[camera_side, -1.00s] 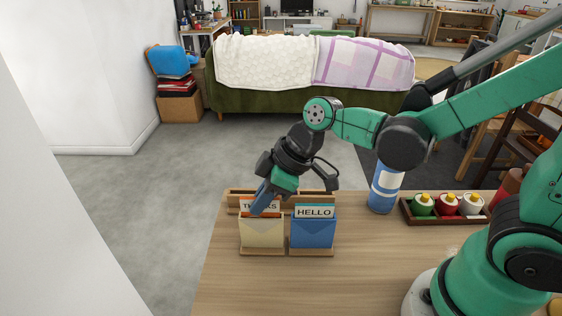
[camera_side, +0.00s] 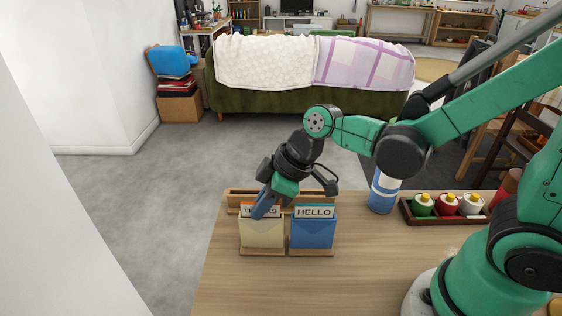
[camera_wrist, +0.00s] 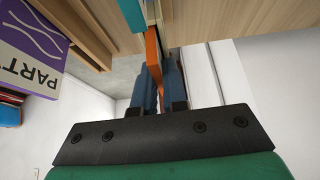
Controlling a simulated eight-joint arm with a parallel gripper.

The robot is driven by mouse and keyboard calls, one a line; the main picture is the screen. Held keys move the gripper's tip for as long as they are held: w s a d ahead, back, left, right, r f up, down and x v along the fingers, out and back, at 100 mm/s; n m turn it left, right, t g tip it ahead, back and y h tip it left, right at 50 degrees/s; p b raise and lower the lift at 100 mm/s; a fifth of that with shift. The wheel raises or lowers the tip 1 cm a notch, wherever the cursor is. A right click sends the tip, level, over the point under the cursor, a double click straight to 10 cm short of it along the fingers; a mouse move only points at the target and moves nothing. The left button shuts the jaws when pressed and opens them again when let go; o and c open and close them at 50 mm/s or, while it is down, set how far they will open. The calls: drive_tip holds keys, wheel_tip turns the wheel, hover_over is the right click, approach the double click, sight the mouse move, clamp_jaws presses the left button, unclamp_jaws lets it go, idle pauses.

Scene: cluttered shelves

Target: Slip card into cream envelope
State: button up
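The cream envelope (camera_side: 261,234) stands upright in a wooden holder at the front left of the table. The card (camera_side: 249,211), white with a partly hidden "THANKS", sits mostly inside it, its top strip showing above the envelope's edge. My gripper (camera_side: 258,212) reaches down from behind and above, its blue fingers covering the middle of the lettering. In the wrist view, the card's orange side (camera_wrist: 152,50) runs between my two blue fingers, which are shut on it. The card's lower part is hidden in the envelope.
A blue envelope (camera_side: 313,235) with a "HELLO" card (camera_side: 314,211) stands close on the right. A wooden rack (camera_side: 234,195) is behind. A blue-and-white cylinder (camera_side: 383,190) and a tray of bottles (camera_side: 408,212) stand farther right. The front table is clear.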

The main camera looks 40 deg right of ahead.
drive_tip(key=o, duration=0.4)
drive_tip(key=shift+o, duration=0.2)
drive_tip(key=shift+v, duration=2.7)
drive_tip(key=s+d+r+m+t+h, duration=0.1)
drive_tip(key=s+d+m+t+h, duration=0.1)
drive_tip(key=d+m, duration=0.5)
drive_tip(key=shift+s+d+m+t+h, duration=0.2)
drive_tip(key=shift+m+t+h, duration=0.3)
drive_tip(key=shift+m+h, duration=0.55)
